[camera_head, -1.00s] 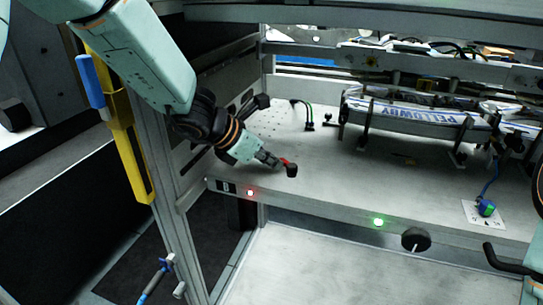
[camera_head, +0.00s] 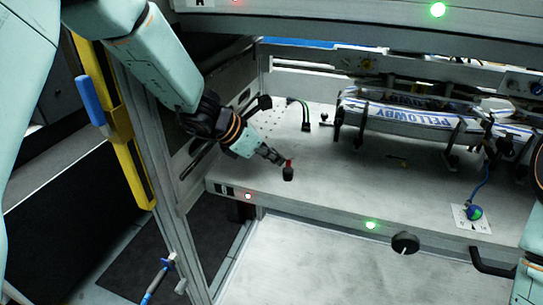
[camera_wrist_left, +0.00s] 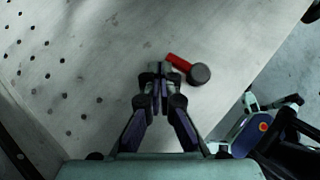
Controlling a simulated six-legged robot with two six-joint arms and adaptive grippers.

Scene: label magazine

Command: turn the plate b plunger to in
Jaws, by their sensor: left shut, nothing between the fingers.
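The plunger (camera_head: 288,173) is a dark round knob on a red stem, on the grey plate marked B (camera_head: 330,185) near its front left corner. In the left wrist view the plunger's black knob (camera_wrist_left: 199,74) and red stem lie just right of the fingertips. My left gripper (camera_head: 281,160) is shut and empty, its tips beside the red stem. In the left wrist view its fingers (camera_wrist_left: 157,76) are together; whether they touch the stem I cannot tell. Of my right arm only a part shows at the right edge; its gripper is not visible.
A red light (camera_head: 248,196), a green light (camera_head: 370,225) and a black knob (camera_head: 405,242) sit on the plate's front edge. An upper plate overhangs the top.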

